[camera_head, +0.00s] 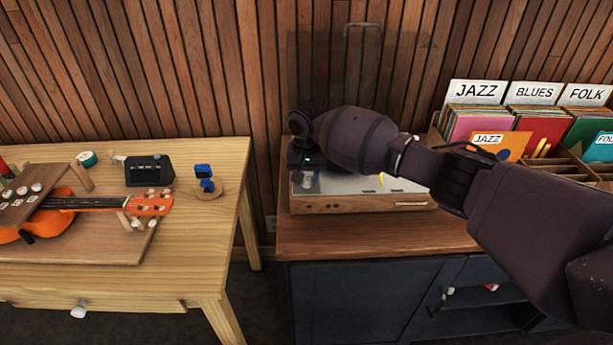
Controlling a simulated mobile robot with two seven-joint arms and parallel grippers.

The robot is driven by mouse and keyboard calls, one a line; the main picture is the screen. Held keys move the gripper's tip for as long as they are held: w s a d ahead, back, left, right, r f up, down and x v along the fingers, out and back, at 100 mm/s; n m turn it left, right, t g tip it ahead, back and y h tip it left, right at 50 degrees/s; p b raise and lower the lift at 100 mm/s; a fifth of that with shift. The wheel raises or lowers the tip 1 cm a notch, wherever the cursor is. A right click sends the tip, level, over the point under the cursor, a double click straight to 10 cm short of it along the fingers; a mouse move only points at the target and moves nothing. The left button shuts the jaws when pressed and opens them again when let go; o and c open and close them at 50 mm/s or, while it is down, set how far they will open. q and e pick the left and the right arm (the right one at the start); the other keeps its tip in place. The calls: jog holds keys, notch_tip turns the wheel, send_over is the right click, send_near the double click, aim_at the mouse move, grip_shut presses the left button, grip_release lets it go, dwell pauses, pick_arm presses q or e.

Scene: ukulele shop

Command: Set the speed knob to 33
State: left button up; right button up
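The record player (345,206) sits on the wooden top of a dark cabinet, with a wood front and a pale top deck. Its clear lid appears raised behind it. My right arm reaches in from the right across the player and covers much of its deck. My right gripper (305,173) is at the left end of the player, pointing down close to the deck. A small light grey piece shows beside its tips, but I cannot tell whether it is the speed knob. The knob's markings are not readable. The gripper's fingers are too dark and small to judge. My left gripper is not in view.
The cabinet top (375,236) is clear in front of the player. A record crate (574,166) with JAZZ, BLUES and FOLK dividers stands at right. A light wood table (190,258) at left holds an orange ukulele (149,203), a black box (149,172) and a blue item (205,180).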

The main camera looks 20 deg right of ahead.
jog(key=c, duration=0.5)
jog(key=shift+r+n+p, duration=0.15)
jog(key=shift+n+p, duration=0.15)
jog(key=shift+p, duration=0.2)
jog(key=shift+r+n+p, duration=0.15)
jog(key=shift+n+p, duration=0.25)
jog(key=shift+p, duration=0.35)
jog(key=shift+n+p, duration=1.05)
jog(key=shift+n, duration=0.15)
jog(key=shift+f+n, duration=0.25)
jog(key=shift+n, duration=0.65)
jog(key=n+p, duration=0.1)
jog(key=n, duration=0.2)
jog(key=shift+n, duration=0.3)
jog(key=n, duration=0.3)
jog(key=shift+n, duration=0.9)
